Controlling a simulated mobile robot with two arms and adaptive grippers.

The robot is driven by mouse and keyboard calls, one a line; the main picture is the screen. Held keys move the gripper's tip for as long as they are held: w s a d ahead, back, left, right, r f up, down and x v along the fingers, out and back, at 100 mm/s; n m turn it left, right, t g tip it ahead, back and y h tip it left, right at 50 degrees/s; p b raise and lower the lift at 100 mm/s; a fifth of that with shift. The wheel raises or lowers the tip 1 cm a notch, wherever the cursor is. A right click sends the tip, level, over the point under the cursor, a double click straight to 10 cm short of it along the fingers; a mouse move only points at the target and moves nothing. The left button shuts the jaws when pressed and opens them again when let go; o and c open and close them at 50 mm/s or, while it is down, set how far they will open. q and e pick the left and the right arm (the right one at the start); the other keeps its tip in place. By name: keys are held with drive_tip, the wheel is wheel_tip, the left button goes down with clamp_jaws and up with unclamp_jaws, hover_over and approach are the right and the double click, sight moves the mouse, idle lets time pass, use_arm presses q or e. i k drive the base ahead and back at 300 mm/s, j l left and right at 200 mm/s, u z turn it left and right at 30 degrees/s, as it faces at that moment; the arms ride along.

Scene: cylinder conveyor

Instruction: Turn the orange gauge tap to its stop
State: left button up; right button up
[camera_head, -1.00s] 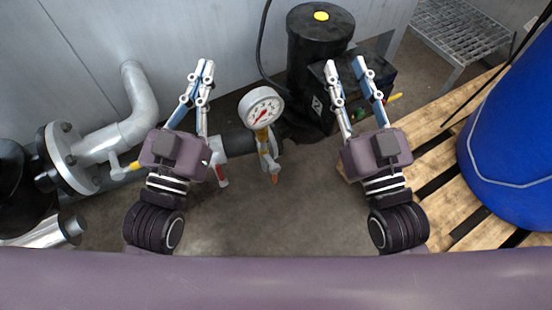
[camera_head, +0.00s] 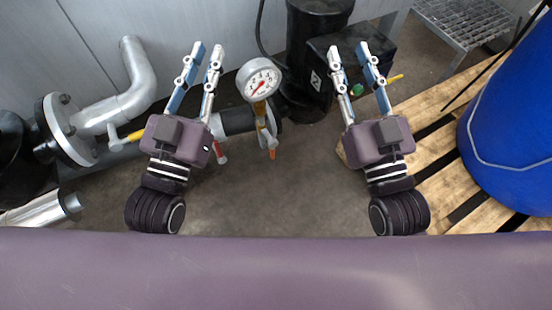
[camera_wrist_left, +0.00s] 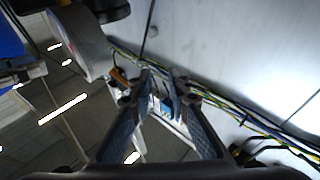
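The orange gauge tap (camera_head: 271,153) is a small lever pointing down on the brassy fitting under the white round pressure gauge (camera_head: 259,80), right of my left gripper in the head view. My left gripper (camera_head: 207,48) is open with a narrow gap, holds nothing, and points up the picture left of the gauge, apart from the tap. In the left wrist view its two fingers (camera_wrist_left: 158,78) are apart with nothing between them. My right gripper (camera_head: 348,48) is open and empty, in front of the black pump.
A black pump (camera_head: 318,22) stands behind the gauge. Grey flanged piping (camera_head: 141,78) and a yellow-handled valve (camera_head: 136,136) are at the left. A blue drum (camera_head: 510,130) on a wooden pallet (camera_head: 440,145) stands at the right. Floor between my arms is clear.

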sight(271, 144)
drive_tip(key=k+l, duration=0.2)
drive_tip(key=l, duration=0.75)
drive_tip(key=k+l, duration=0.15)
drive_tip(key=l, duration=0.4)
drive_tip(key=j+z, duration=0.05)
